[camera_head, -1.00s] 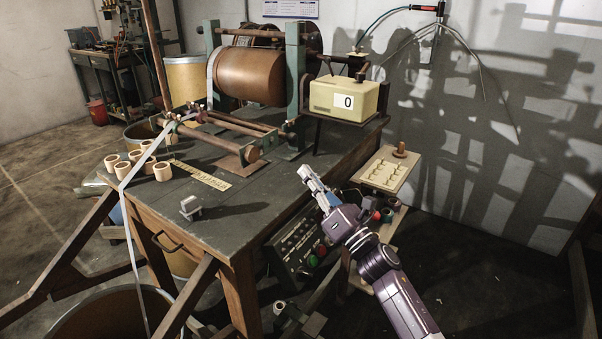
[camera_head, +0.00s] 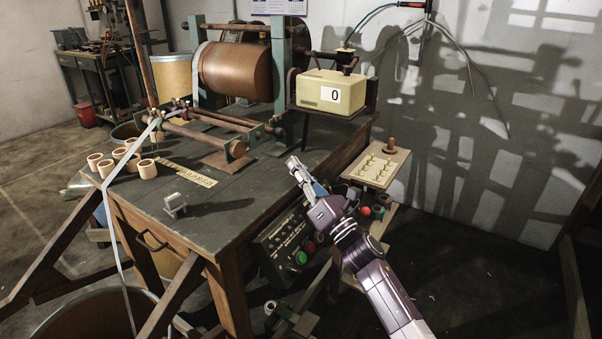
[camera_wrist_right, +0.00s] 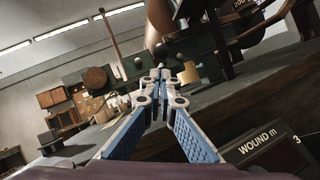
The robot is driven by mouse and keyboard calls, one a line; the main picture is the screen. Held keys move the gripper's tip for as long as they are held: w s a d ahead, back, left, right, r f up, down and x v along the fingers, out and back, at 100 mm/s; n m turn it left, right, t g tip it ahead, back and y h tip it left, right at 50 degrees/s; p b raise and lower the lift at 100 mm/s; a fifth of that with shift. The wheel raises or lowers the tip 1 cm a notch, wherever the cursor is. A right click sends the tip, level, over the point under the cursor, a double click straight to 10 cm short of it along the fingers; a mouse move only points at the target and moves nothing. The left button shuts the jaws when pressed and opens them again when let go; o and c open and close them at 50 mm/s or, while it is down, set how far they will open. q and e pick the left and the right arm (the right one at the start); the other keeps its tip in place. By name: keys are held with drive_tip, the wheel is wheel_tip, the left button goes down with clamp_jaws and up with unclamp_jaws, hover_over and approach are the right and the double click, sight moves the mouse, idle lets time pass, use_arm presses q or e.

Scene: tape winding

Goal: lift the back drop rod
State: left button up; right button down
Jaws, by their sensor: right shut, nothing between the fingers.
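The winding machine on the table has two brown rods lying across it below the large brown drum (camera_head: 236,73). The rear rod (camera_head: 222,122) is farther back, and the front rod (camera_head: 200,136) has a thicker round end. I cannot tell for sure which is the drop rod. A pale tape (camera_head: 113,220) runs up to the rods' left end. My right gripper (camera_head: 293,162) is right of the rods and apart from them, near the table's right edge. Its fingers (camera_wrist_right: 158,76) are shut and empty in the right wrist view. My left gripper is not in view.
A cream counter box (camera_head: 331,92) reading 0 stands right of the drum. Several tan rings (camera_head: 147,168) and a small grey block (camera_head: 175,205) are on the table (camera_head: 235,215). A control panel (camera_head: 285,248) and a pegged board (camera_head: 379,165) are near my right arm.

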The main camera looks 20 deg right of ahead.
drive_tip(key=x, duration=0.5)
drive_tip(key=shift+w, duration=0.15)
drive_tip(key=shift+w+r, duration=0.1)
drive_tip(key=shift+r, duration=0.15)
